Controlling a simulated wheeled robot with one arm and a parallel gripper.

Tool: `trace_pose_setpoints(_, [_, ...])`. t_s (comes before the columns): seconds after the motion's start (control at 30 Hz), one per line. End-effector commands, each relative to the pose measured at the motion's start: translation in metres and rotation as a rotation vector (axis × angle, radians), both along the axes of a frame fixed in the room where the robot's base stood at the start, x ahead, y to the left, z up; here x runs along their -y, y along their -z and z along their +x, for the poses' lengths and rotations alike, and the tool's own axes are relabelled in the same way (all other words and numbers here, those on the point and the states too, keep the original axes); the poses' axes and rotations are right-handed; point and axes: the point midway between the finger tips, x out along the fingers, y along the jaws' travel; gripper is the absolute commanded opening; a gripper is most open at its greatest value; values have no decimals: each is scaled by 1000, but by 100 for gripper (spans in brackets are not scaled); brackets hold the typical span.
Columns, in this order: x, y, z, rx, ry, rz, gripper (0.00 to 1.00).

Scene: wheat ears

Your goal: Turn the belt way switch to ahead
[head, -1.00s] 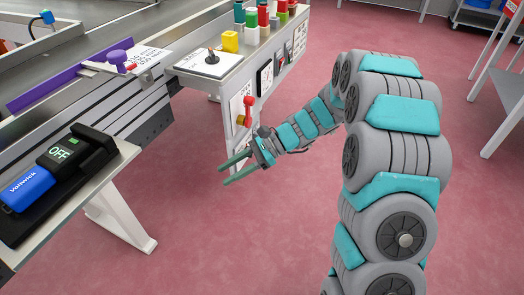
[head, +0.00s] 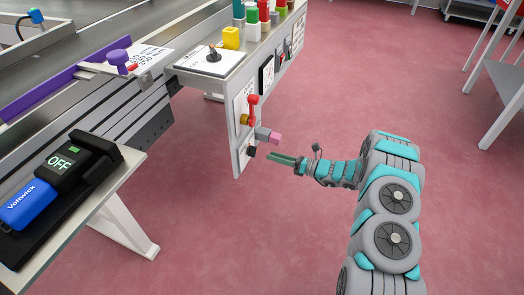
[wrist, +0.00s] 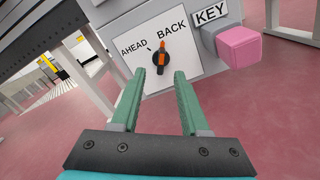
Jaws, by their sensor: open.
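The belt way switch is a black knob with an orange stripe (wrist: 160,58) on a white plate (wrist: 190,62), with AHEAD printed at its left and BACK above it to the right. The orange stripe points up, nearer to BACK. In the head view the knob (head: 251,151) shows small on the end panel of the cabinet. My gripper (wrist: 160,74) is open and empty, its two green fingers pointing at the knob, one to each side in the wrist view. It does not visibly touch the knob. In the head view my gripper (head: 269,157) is just right of the knob.
A pink block (wrist: 239,46) beside the KEY label sticks out right of the switch. The conveyor (head: 130,85) stands at the left. The red floor around my arm is clear.

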Motion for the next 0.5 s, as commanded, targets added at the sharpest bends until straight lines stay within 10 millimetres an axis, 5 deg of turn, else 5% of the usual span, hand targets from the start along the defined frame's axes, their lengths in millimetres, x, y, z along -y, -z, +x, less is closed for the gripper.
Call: trace_pose_setpoints(0.5, [-58, 2, 21, -5, 4, 3, 45])
